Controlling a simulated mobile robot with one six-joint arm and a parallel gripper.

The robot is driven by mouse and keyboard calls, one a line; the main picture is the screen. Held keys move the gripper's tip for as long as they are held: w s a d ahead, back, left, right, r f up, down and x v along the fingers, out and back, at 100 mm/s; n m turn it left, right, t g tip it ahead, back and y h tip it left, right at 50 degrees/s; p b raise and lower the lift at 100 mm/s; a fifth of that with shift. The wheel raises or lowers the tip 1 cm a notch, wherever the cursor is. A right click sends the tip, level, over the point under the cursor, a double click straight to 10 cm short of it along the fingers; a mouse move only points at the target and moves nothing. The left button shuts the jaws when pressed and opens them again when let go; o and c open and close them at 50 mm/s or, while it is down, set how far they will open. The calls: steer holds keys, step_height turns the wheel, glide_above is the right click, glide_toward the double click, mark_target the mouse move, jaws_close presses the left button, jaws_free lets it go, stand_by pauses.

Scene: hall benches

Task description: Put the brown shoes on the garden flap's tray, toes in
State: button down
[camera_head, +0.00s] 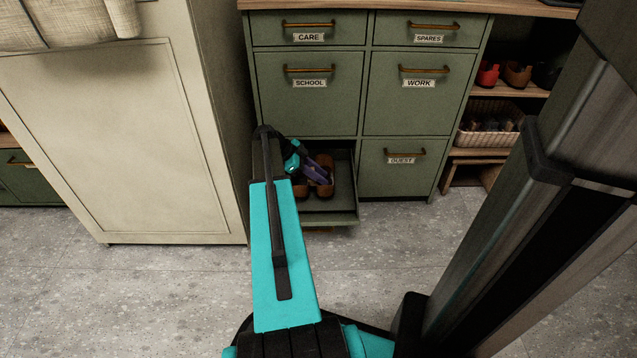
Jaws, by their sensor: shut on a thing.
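The brown shoes (326,188) are at the open flap's tray (343,214), low on the left of the green cabinet. They appear to be in or just over the tray; contact with its floor is too small to tell. My gripper (321,178), with purple fingers, reaches down into the opening and is shut on the brown shoes. The fingers and my arm partly cover them, so the toe direction is unclear. No label shows on the open flap.
The green cabinet's CARE, SPARES, SCHOOL, WORK and GUEST (402,161) fronts are shut. A tall beige cabinet (120,130) stands close on the left. On the right, shelves hold a red shoe (487,75) and a wicker basket (487,135). The grey floor in front is clear.

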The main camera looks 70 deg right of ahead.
steer(key=shift+w+d, duration=0.1)
steer(key=shift+d, duration=0.05)
steer(key=shift+w+d, duration=0.15)
steer(key=shift+d, duration=0.05)
steer(key=shift+f+b, duration=0.35)
steer(key=shift+b, duration=0.05)
steer(key=shift+f+b, duration=0.75)
steer(key=shift+f, duration=0.65)
steer(key=shift+f, duration=0.1)
steer(key=c, duration=1.5)
jaws_free()
steer(key=shift+o, duration=0.2)
